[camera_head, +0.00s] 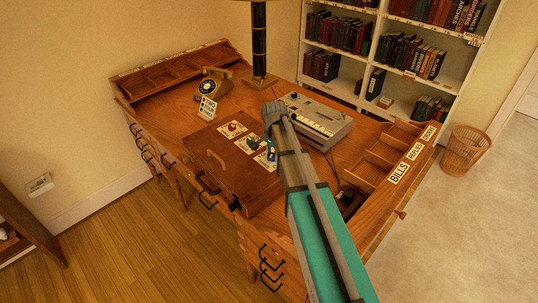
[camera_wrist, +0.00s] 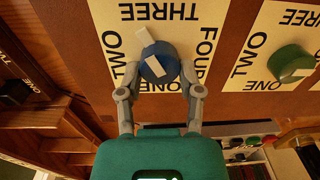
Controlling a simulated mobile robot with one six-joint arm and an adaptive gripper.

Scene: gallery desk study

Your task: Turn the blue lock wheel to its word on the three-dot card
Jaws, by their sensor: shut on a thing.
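The blue lock wheel (camera_wrist: 158,60) sits on a cream card (camera_wrist: 118,22) on the brown case (camera_head: 215,178); the wheel also shows partly in the head view (camera_head: 271,156). My gripper is shut on the wheel, one finger at each side. A pale tab on the wheel's rim points between TWO and THREE in the wrist view. A small standing card (camera_head: 207,108) is near the telephone; its writing is too small to read, and no three dots can be made out.
A green wheel (camera_wrist: 290,62) and a red wheel (camera_head: 232,126) sit on their own cards along the case. A grey keyboard machine (camera_head: 318,118), a telephone (camera_head: 214,83), a lamp (camera_head: 259,45) and a labelled tray (camera_head: 383,160) stand around on the desk.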

